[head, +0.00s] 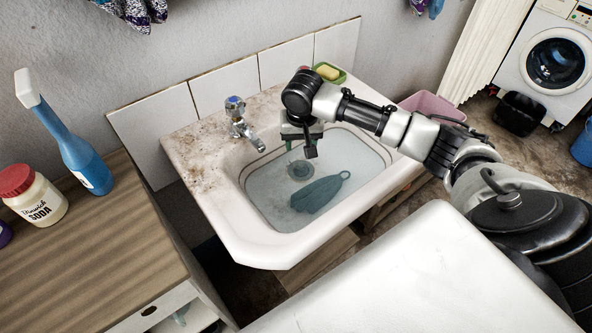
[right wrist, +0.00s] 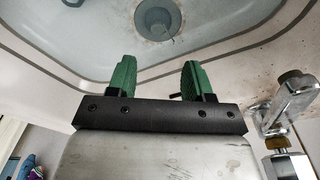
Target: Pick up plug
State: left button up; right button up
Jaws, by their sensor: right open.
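The plug (head: 300,169) is a round grey-blue piece at the drain in the water-filled basin (head: 262,208). It also shows at the top of the right wrist view (right wrist: 156,20), beyond my fingertips. My right gripper (head: 302,146) hangs over the back part of the basin, just behind the plug in the head view. Its two green fingers stand apart in the right wrist view (right wrist: 157,68), with nothing between them. The plug is clear of the fingers. My left gripper is not in view.
A blue-grey cloth or mitt (head: 318,193) lies in the water beside the plug. The tap (head: 240,125) stands on the left rim, and a green soap dish (head: 330,72) at the back. A spray bottle (head: 75,150) and soda jar (head: 35,193) stand on the left cabinet.

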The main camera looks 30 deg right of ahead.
aim_at(301, 164)
jog(key=f, duration=0.6)
jog(key=f+b, duration=0.1)
jog(key=f, duration=0.3)
jog(key=shift+w+d, duration=0.35)
jog(key=shift+d, duration=0.05)
jog(key=shift+r, duration=0.1)
grip_shut()
jog(key=shift+r, duration=0.1)
